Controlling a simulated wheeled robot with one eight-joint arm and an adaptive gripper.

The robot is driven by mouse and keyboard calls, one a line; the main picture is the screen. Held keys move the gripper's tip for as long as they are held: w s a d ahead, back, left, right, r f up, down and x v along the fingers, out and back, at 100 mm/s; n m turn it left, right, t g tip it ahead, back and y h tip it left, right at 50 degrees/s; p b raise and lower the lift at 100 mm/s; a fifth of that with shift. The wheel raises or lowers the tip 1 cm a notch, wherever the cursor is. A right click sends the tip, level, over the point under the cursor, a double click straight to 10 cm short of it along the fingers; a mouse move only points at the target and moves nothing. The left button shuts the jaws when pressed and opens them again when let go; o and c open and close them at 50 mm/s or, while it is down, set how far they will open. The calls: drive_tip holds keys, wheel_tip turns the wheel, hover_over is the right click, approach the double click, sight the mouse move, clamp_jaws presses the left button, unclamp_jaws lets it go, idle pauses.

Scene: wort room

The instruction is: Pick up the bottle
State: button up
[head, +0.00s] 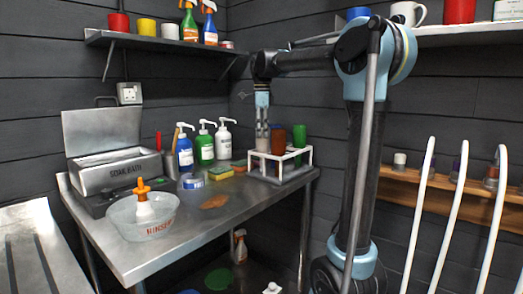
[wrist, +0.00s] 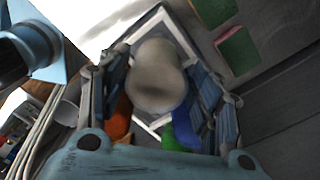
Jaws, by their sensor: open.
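My gripper (head: 262,132) points down over a white-framed rack (head: 285,176) at the right end of the steel table. In the wrist view my gripper (wrist: 160,88) is open, with its fingers on both sides of a grey-beige bottle-like thing (wrist: 158,75). This pale thing (head: 262,145) also shows below the fingers in the head view, partly hidden by them. I cannot tell whether the fingers touch it. A brown vessel (head: 278,140) and a green one (head: 299,135) stand beside it in the rack. A blue one (wrist: 186,128) shows in the wrist view.
Pump bottles in blue (head: 185,153), green (head: 205,148) and white (head: 223,142) stand behind the table's middle. A rinse bowl (head: 150,224) and a soak bath (head: 115,172) are at left. Curved white rods (head: 455,225) rise at right. The table's front middle is mostly clear.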

sight(262, 137)
drive_tip(key=shift+f, duration=1.65)
drive_tip(key=c, duration=1)
